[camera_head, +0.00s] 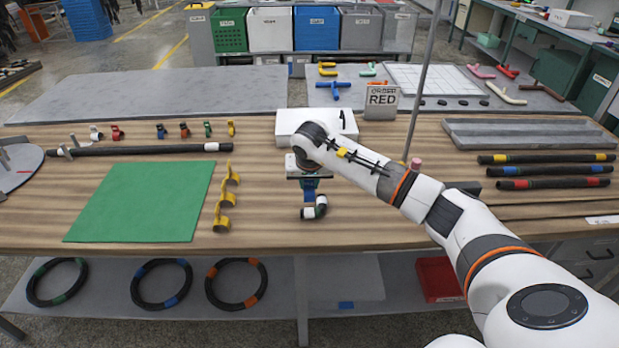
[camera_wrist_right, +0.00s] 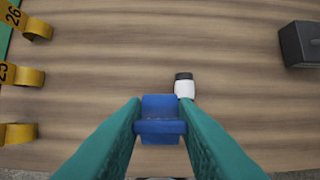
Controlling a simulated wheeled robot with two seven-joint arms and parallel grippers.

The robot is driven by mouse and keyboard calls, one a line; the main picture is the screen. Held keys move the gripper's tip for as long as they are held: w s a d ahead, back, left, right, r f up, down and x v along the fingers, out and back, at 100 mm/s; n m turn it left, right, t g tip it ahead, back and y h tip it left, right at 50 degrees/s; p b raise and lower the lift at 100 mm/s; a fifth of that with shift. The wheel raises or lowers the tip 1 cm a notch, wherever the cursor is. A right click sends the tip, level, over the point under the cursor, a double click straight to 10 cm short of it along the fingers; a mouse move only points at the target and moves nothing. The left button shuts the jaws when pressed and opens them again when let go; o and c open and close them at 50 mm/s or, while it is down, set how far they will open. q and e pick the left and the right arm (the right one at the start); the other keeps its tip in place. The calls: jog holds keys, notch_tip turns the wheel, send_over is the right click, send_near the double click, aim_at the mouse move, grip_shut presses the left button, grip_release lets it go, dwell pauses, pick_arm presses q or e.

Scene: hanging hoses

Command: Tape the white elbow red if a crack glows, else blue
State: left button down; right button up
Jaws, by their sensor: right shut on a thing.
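The white-and-black elbow (camera_head: 315,210) lies near the table's front edge, just below my right gripper in the head view. Part of it, white with a black end (camera_wrist_right: 184,85), shows past the fingertips in the right wrist view. No glow shows on the visible part, but its surface is small and partly hidden. My right gripper (camera_head: 309,190) is shut on a blue piece (camera_wrist_right: 160,120), held between its teal fingers. I cannot tell whether this piece is tape or whether it touches the elbow. My left gripper is not in view.
A green mat (camera_head: 142,201) and yellow numbered holders (camera_head: 222,225) are left of the elbow. A white box (camera_head: 300,123) and a RED sign (camera_head: 382,97) stand behind. A thin upright pole (camera_head: 419,90) and banded hoses (camera_head: 547,170) are right. Bare wood surrounds the elbow.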

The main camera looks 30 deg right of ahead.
aim_at(310, 191)
jog(key=shift+s+d, duration=0.1)
jog(key=shift+d, duration=0.05)
jog(key=shift+f+b, duration=0.65)
jog(key=shift+f, duration=0.1)
jog(key=shift+f+b, duration=0.95)
jog(key=shift+f, duration=0.25)
jog(key=shift+f, duration=0.1)
jog(key=shift+f, duration=0.2)
dwell(0.3)
jog(key=shift+f+b, duration=0.9)
jog(key=shift+b, duration=0.1)
jog(key=shift+f+b, duration=0.45)
jog(key=shift+f, duration=0.15)
